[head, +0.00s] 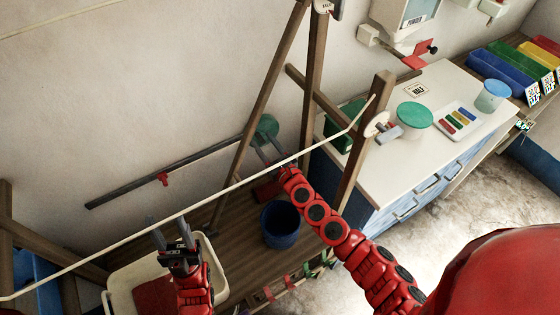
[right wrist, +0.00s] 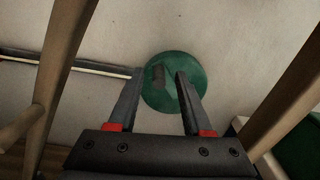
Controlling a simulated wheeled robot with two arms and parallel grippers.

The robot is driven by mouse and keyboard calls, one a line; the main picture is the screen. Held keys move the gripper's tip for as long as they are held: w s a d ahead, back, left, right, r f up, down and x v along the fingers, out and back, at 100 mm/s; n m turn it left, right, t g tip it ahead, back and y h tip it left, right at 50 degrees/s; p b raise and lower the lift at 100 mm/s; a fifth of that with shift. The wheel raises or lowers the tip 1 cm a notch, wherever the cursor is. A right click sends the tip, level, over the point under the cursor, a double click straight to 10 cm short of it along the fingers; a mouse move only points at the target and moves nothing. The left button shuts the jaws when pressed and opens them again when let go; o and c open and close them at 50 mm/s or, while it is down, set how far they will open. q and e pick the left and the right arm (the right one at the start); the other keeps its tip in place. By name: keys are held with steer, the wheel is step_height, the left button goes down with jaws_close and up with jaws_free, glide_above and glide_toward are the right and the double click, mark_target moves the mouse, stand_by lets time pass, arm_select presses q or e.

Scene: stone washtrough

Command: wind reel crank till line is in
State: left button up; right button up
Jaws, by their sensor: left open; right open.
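A green disc (head: 266,127) on the back wall looks like the reel. In the right wrist view, a dark grey crank knob (right wrist: 158,77) stands on its face (right wrist: 178,98). My right gripper (head: 270,153) is open in front of the disc. In its wrist view (right wrist: 156,85) the knob shows between the fingers, nearer the left one; contact cannot be told. A cream line (head: 240,183) stretches from the lower left to a wooden post at right. My left gripper (head: 169,230) is open and empty near the line, above a pale tub.
A dark rail (head: 165,176) with a red clip runs along the wall to the disc. Wooden posts (head: 262,105) stand close around my right arm. A blue bucket (head: 281,224) and the pale tub (head: 122,282) are below. A white-topped counter (head: 385,178) is at right.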

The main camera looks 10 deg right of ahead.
steer(key=b+v, duration=0.2)
steer(key=v, duration=1.4)
steer(key=shift+s, duration=0.3)
steer(key=shift+d, duration=0.1)
steer(key=shift+w, duration=0.1)
